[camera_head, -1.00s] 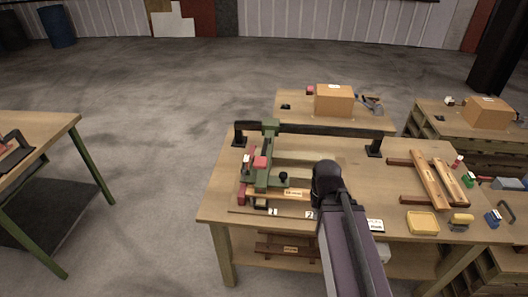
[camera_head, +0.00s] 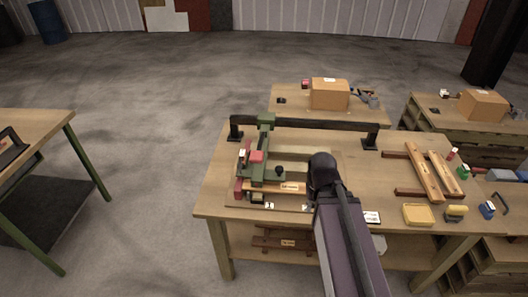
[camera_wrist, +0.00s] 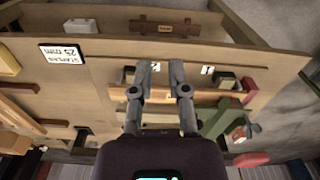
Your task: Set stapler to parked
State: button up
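I cannot tell for sure which part is the stapler. A green carriage (camera_head: 266,148) with a red block (camera_head: 257,156) and a black knob hangs on a black rail (camera_head: 310,125) across the bench, at the rail's left part. A labelled wooden piece (camera_head: 288,187) lies at its front. Tags 1 (camera_head: 269,205) and 2 (camera_head: 305,208) mark the board's front edge. In the wrist view the green part (camera_wrist: 221,116) is right of my gripper (camera_wrist: 161,68). Its two fingers are apart, with nothing seen between them, above the board near tag 2. My arm hides part of the bench in the head view.
A label reading "staples 25 mm" (camera_wrist: 68,54) lies on the bench. Wooden bars (camera_head: 423,172), a yellow tray (camera_head: 418,214) and small items stand at the bench's right. Another bench (camera_head: 35,130) is at the left, with open floor (camera_head: 150,200) between.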

jog(key=o, duration=0.6)
jog(key=w, duration=0.2)
jog(key=w+n, duration=0.1)
jog(key=shift+a+r, duration=0.3)
jog(key=shift+o, duration=0.2)
jog(key=n+t+y+p, duration=0.3)
jog(key=n+t, duration=0.1)
jog(key=n, duration=0.3)
send_near(280, 168)
notch_tip(280, 168, up, 4)
jog(key=shift+s+d, duration=0.35)
jog(key=shift+s, duration=0.05)
jog(key=shift+f, duration=0.15)
jog(key=b+x, duration=1.2)
jog(key=x, duration=0.1)
jog(key=shift+s+f, duration=0.15)
jog(key=shift+f, duration=0.1)
jog(key=shift+c, duration=0.2)
grip_shut()
